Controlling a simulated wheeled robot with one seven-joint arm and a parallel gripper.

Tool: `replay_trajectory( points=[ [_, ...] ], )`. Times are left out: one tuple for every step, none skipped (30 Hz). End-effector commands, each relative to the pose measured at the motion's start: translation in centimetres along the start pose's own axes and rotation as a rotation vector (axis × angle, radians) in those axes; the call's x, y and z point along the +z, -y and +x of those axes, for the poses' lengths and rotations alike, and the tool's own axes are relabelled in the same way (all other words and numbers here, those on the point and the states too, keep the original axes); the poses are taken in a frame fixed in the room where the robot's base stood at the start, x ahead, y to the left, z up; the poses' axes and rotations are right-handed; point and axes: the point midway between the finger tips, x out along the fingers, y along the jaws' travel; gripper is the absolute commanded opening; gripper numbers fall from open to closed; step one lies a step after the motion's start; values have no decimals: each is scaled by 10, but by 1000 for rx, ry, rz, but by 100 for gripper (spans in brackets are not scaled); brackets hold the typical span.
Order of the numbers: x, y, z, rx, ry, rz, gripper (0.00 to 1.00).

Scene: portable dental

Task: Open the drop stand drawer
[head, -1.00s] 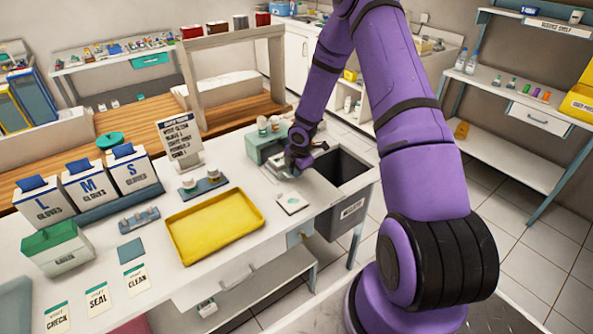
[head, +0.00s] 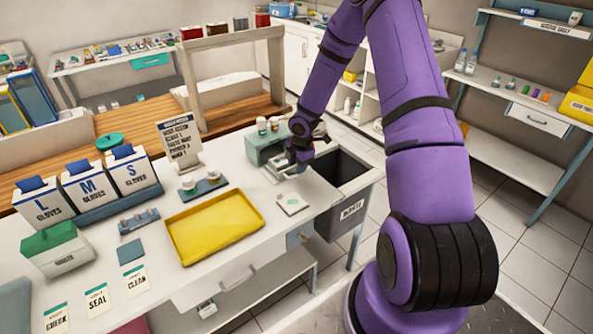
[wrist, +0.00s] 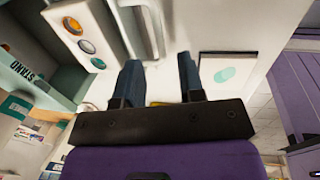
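The teal drop stand (head: 262,150) stands at the back right of the white counter. Part of it, with "STAND" lettering, shows at the left in the wrist view (wrist: 35,80). A pale drawer projects from its front; it appears pulled out, holding a white insert (wrist: 68,38) with several round coloured tops. The drawer's pale bar handle (wrist: 150,30) is at the top of the wrist view. My gripper (wrist: 160,75) is open, its two dark fingers apart with nothing seen between them. The handle lies just beyond the fingertips, apart from them. The arm partly hides the drawer in the head view.
A white card with a teal spot (head: 292,203) lies on the counter in front of the stand. A yellow tray (head: 215,226) is left of it. A dark open bin (head: 340,170) is at the counter's right end. Small bottles (head: 268,125) stand on the stand.

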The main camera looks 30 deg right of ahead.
Motion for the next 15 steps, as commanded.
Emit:
replay_trajectory(
  points=[
    [2,-1,-12,4,1,3,36],
    [2,0,-17,3,2,3,36],
    [1,0,-25,4,1,2,36],
    [2,0,-30,3,1,3,36],
    [1,0,-36,2,1,3,36],
    [1,0,-42,3,1,2,36],
    [1,0,-47,2,1,2,36],
    [1,0,-51,2,1,2,36],
    [1,0,-56,3,1,2,36],
    [1,0,-59,3,1,2,36],
    [1,0,-62,2,1,1,36],
    [0,0,-65,1,0,1,36],
    [0,0,-67,1,0,0,36],
    [0,0,-68,0,0,0,36],
    [0,0,-70,0,0,0,36]
  ],
)
